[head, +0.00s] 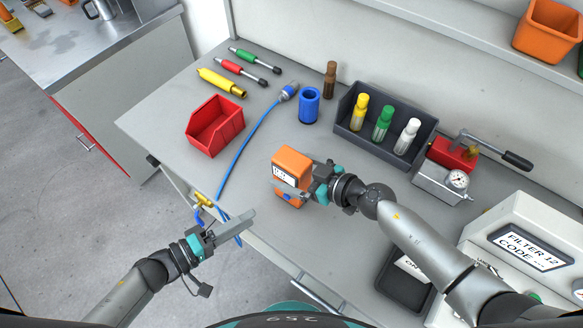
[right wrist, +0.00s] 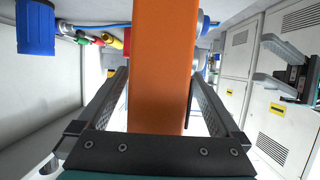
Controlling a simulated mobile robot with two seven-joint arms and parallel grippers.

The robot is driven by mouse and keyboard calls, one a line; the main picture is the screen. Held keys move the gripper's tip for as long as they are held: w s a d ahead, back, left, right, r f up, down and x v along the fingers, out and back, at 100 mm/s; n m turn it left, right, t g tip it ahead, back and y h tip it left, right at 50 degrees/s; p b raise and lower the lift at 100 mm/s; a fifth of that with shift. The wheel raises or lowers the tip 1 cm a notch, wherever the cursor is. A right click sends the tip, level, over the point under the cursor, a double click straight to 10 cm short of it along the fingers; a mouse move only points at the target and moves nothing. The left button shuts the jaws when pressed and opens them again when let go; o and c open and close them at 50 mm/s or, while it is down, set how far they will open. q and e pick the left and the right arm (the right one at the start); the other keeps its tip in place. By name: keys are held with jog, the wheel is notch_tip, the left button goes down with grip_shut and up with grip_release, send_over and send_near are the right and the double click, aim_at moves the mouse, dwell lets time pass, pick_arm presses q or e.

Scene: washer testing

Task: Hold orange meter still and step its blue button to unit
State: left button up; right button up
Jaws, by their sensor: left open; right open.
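The orange meter (head: 292,160) stands on the grey bench, its small display facing the front left. A blue spot, likely its button (head: 288,197), shows low on its front, partly hidden by a finger. My right gripper (head: 296,185) is open, with its fingers on either side of the meter. In the right wrist view, the meter's orange body (right wrist: 163,70) stands between the two fingers; whether they touch it is unclear. My left gripper (head: 243,226) is open and empty, off the bench's front edge and left of the meter. It also shows in the right wrist view (right wrist: 268,63).
A blue hose (head: 237,160) runs left of the meter, past a red bin (head: 215,125). A blue cup (head: 309,105) and a dark tray (head: 420,147) of bottles stand behind. A gauge device (head: 442,183) is to the right. Bare bench lies around the meter.

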grip_shut()
dwell(0.7)
